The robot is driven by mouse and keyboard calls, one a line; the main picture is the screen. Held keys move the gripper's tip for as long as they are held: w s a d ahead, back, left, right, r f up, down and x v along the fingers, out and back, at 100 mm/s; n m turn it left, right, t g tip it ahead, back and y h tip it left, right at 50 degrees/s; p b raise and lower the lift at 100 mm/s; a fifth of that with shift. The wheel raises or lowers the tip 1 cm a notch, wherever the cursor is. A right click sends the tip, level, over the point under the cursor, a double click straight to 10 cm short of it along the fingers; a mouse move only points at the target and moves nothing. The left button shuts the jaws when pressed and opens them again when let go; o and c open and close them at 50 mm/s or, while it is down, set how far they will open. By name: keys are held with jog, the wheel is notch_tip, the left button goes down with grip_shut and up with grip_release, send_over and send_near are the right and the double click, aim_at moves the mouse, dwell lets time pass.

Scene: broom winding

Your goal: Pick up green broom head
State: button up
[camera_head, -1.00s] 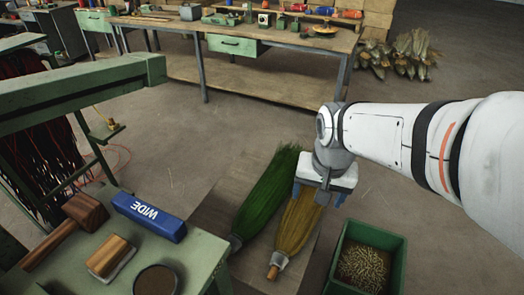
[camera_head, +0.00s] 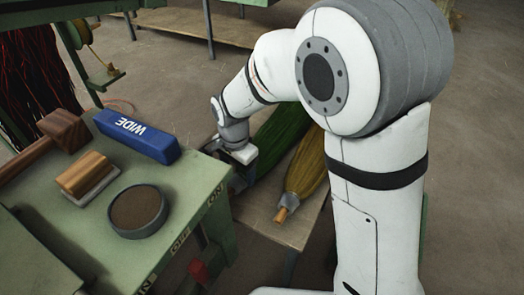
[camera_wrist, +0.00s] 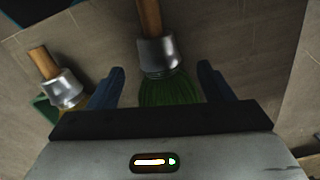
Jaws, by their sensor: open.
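The green broom head (camera_head: 278,138) lies on a low board, partly hidden by my arm in the head view. In the wrist view its green bristles (camera_wrist: 170,90) show between my two blue fingers, with a metal collar and wooden handle stub extending past the fingertips. My gripper (camera_wrist: 160,72) is open, with a finger on each side of the broom and visible space between. In the head view my gripper (camera_head: 238,168) is at the broom's collar end, beside the green table. I cannot tell its exact height above the broom.
A yellow broom head (camera_head: 308,168) lies close to the right of the green one. The green table (camera_head: 185,195) stands at left, holding a blue WIDE block (camera_head: 138,136), a mallet (camera_head: 62,132), a brush (camera_head: 85,175) and a round dish (camera_head: 137,210).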

aim_at(238, 175)
notch_tip(238, 175, down, 5)
jog(key=shift+w+a+f+b, duration=0.1)
jog(key=shift+w+b, duration=0.05)
jog(key=shift+b, duration=0.75)
jog(key=shift+c, duration=0.4)
jog(key=c, duration=1.2)
jog(key=shift+o, duration=0.2)
